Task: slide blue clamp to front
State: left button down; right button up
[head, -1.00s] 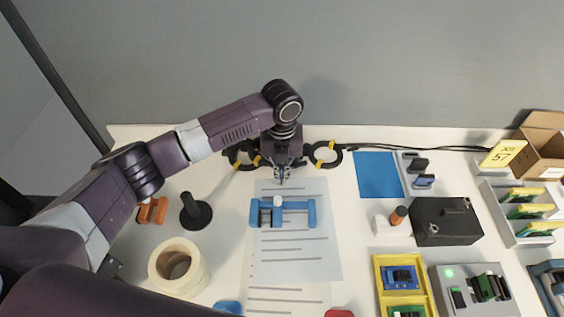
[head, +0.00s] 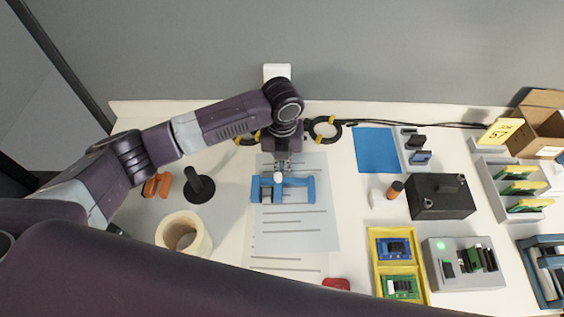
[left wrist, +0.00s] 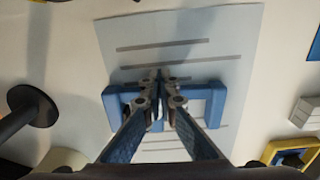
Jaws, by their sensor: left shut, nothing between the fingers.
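The blue clamp (head: 311,190) lies on a printed sheet (head: 300,230) in the middle of the table. It has a long bar, two end blocks and a pale round knob near its middle. My left gripper (head: 283,171) points down at the back edge of the clamp's bar, its fingers together with nothing between them. In the left wrist view the shut fingertips (left wrist: 160,78) overlap the middle of the clamp (left wrist: 215,104), partly hiding it. I cannot tell whether they touch it. My right gripper is not in view.
A black box (head: 441,196), a yellow tray (head: 374,262) and a grey fixture (head: 466,263) stand to the right. A red object (head: 336,283) lies near the front. The sheet in front of the clamp is clear.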

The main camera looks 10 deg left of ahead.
pick_arm(q)
jog(key=s+d+p, duration=0.1)
jog(key=s+p, duration=0.2)
jog(key=s, duration=0.1)
jog(key=s+d+p, duration=0.1)
jog(key=s+p, duration=0.2)
jog(key=s, duration=0.2)
jog(key=s+p, duration=0.4)
jog(key=s, duration=0.1)
jog(key=shift+s+d+r, duration=0.15)
jog(key=shift+d+r, duration=0.1)
jog(key=shift+d, duration=0.15)
jog(key=shift+s+d+f, duration=0.15)
jog(key=shift+s+f, duration=0.05)
jog(key=shift+s, duration=0.25)
jog(key=shift+r, duration=0.1)
notch_tip(320, 180, up, 12)
jog(key=shift+f, duration=0.2)
